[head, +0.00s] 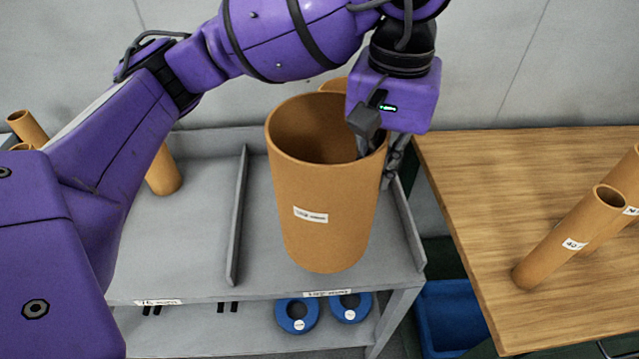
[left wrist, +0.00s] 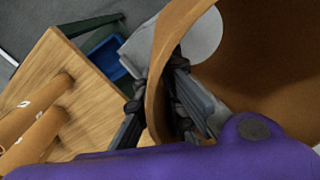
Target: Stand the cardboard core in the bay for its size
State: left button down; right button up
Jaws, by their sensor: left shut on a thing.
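A wide cardboard core (head: 325,215) with a white size label is upright, tilted slightly, in the right bay of the grey rack (head: 258,235). The bay's front edge has a label (head: 328,293) too small to read surely. My left gripper (head: 380,150) is shut on the core's right rim, one finger inside and one outside. In the left wrist view the fingers (left wrist: 160,108) straddle the core wall (left wrist: 163,62). Whether the core's bottom touches the shelf is unclear. My right gripper is not in view.
A divider (head: 238,215) separates the bays; a narrow core (head: 163,172) stands in the left one. Another wide core (head: 334,85) shows behind. Blue rings (head: 297,316) lie on the lower shelf. A wooden table (head: 490,200) at right bears narrow cores (head: 570,240), with a blue bin (head: 447,310) below.

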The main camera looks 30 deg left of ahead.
pick_arm(q)
jog(key=a+f+p, duration=0.1)
jog(key=a+f, duration=0.9)
jog(key=f, duration=0.1)
jog(key=shift+w+a+f, duration=0.15)
jog(key=shift+w+f, duration=0.05)
jog(key=shift+w, duration=0.05)
jog(key=shift+f, duration=0.1)
jog(key=shift+f, duration=0.15)
jog(key=c, duration=1.9)
grip_release()
jog(key=shift+o, duration=0.2)
notch_tip(320, 180, up, 12)
jog(key=shift+r, duration=0.25)
